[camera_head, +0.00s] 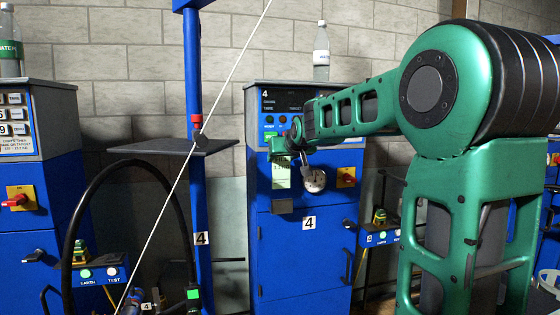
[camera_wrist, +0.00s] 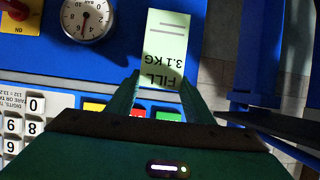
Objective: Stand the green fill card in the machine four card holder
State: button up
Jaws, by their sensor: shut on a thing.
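The green fill card (camera_head: 281,175), marked FILL 3.1 KG, hangs upright at the front of machine four (camera_head: 300,240). In the wrist view the card (camera_wrist: 166,45) sits between the fingertips of my gripper (camera_wrist: 160,82), which is shut on its near end. In the head view my gripper (camera_head: 285,148) is partly hidden behind its own wrist. A small grey holder (camera_head: 282,206) is on the machine's blue front, just below the card. Whether the card's lower edge touches the holder I cannot tell.
A round dial (camera_head: 315,180) is close to the card's right, with a red switch on a yellow plate (camera_head: 346,177) beyond it. A bottle (camera_head: 321,52) stands on top. A blue post with a dark shelf (camera_head: 180,147) stands to the left.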

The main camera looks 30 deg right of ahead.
aim_at(282, 181)
jog(key=shift+s+f, duration=0.1)
jog(key=shift+f, duration=3.1)
jog(key=shift+f, duration=0.95)
jog(key=o, duration=1.6)
jog(key=shift+o, duration=0.2)
jog(key=v, duration=1)
jog(key=shift+s, duration=0.3)
jog(key=shift+a, duration=0.1)
